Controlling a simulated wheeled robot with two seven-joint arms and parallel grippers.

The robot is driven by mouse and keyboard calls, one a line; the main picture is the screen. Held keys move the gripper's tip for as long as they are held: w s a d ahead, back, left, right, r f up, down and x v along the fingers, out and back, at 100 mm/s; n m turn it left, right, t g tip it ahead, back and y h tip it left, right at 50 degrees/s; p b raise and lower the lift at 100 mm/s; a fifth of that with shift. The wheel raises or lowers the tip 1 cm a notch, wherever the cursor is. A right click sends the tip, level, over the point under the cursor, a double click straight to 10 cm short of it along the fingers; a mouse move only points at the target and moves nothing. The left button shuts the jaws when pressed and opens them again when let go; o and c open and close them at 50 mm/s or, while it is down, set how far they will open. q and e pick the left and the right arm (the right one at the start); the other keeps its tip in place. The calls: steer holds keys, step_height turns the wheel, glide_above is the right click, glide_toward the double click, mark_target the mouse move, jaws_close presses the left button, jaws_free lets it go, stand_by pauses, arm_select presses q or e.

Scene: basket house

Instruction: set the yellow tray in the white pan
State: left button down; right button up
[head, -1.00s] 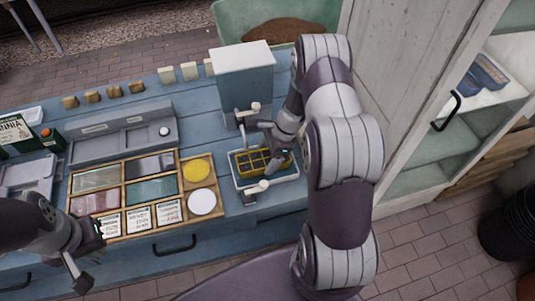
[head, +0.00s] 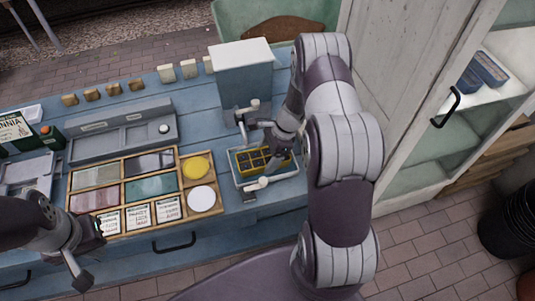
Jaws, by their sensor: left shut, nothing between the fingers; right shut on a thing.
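The yellow tray (head: 250,163), divided into small dark cells, sits inside the outline of the white pan (head: 240,179) on the right part of the blue table. Whether it rests on the pan's floor I cannot tell. My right gripper (head: 276,154) reaches down over the tray's right side and is shut on it; the fingertips are partly hidden by the hand. My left gripper (head: 92,256) is shut and empty, in front of the table's left part, well away from the pan.
A grey-blue box-shaped machine (head: 245,85) stands right behind the pan. A wooden sorting case (head: 145,190) with coloured compartments lies to the left. A white cabinet (head: 400,100) stands close on the right. Small blocks line the table's back edge.

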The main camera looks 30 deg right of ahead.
steer(key=shift+f+b, duration=0.45)
steer(key=shift+f, duration=0.1)
stand_by(0.4)
steer(key=o, duration=1.1)
steer(key=shift+s, duration=0.1)
